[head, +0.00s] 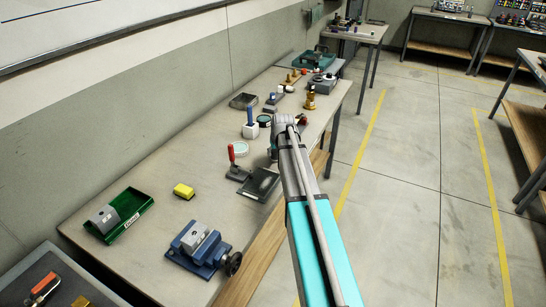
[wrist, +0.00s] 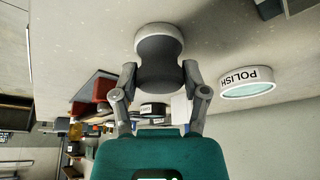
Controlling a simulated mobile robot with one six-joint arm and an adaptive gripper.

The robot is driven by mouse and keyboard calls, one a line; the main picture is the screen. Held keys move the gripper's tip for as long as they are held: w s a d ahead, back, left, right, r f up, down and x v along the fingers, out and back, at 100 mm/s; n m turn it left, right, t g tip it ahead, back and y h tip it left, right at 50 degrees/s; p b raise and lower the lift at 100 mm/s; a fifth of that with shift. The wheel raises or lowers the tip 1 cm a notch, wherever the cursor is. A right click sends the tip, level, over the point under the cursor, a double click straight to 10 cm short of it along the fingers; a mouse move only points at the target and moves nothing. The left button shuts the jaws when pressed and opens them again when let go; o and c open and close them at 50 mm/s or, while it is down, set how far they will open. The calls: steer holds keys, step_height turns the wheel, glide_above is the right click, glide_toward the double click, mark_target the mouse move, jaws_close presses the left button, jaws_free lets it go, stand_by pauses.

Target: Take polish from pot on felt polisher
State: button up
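My gripper (wrist: 160,78) is shut on the felt polisher (wrist: 159,60), with a finger on each side of its dark rounded body. The polisher's pale felt end (wrist: 158,32) points away from my palm. The polish pot (wrist: 246,82) is a white round pot with pale green contents, marked POLISH upside down in the wrist view. It stands on the bench to the right of the polisher there, apart from it. In the head view the pot (head: 239,149) is left of my arm's end, and my arm hides the gripper and polisher.
The bench centre left is clear.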

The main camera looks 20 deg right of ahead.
steer(key=c, duration=0.5)
steer(key=shift+o, duration=0.2)
steer(key=shift+r, duration=0.1)
steer(key=shift+r+p, duration=0.95)
steer(key=shift+p, duration=0.1)
steer(key=s+d+r+p, duration=0.2)
steer(key=s+r+p, duration=0.9)
steer(key=s, duration=0.3)
steer(key=shift+d, duration=0.15)
steer(key=shift+w, duration=0.1)
